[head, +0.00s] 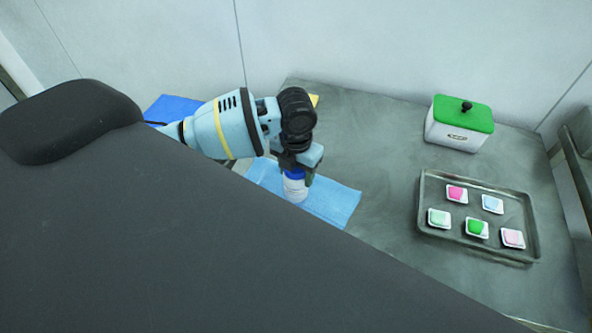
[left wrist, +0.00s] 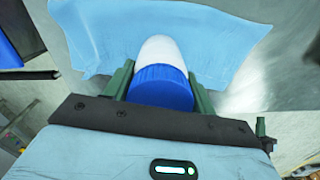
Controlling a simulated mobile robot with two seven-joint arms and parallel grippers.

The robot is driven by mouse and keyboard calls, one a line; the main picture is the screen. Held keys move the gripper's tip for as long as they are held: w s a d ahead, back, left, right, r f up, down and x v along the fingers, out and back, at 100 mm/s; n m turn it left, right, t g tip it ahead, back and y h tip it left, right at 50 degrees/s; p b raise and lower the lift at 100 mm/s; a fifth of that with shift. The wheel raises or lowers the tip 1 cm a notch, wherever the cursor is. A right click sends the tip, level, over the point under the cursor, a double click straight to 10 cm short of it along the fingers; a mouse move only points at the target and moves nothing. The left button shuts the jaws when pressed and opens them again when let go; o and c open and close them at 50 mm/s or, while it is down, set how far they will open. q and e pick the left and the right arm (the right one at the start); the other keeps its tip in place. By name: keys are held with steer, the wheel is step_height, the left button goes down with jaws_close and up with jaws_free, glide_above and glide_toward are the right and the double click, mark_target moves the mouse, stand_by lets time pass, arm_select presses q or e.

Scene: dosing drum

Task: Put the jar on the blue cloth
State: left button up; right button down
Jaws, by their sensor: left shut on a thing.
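The jar (head: 295,188) is white with a blue lid. My left gripper (head: 297,176) points down and is shut on it near the lid. In the left wrist view the jar (left wrist: 161,72) sits between the two green fingers of the gripper (left wrist: 160,88). The light blue cloth (head: 335,200) lies flat on the grey table, and the jar is over it in both views. I cannot tell whether the jar's base touches the cloth. The cloth also shows in the left wrist view (left wrist: 95,40). My right gripper is not in view.
A metal tray (head: 428,205) with several small dishes of coloured material lies on the right of the table (head: 375,130). A white box with a green lid (head: 462,115) stands at the back right. A dark blue item (head: 172,108) shows behind my left arm.

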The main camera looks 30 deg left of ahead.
arm_select(q)
steer(key=shift+s+f, duration=0.2)
steer(key=shift+f, duration=0.5)
steer(key=c, duration=0.5)
steer(key=o, duration=1.5)
steer(key=shift+w, duration=0.1)
steer(key=shift+r, duration=0.1)
steer(key=shift+r, duration=0.1)
steer(key=shift+r, duration=0.25)
step_height(320, 180, up, 13)
steer(key=shift+f, duration=0.15)
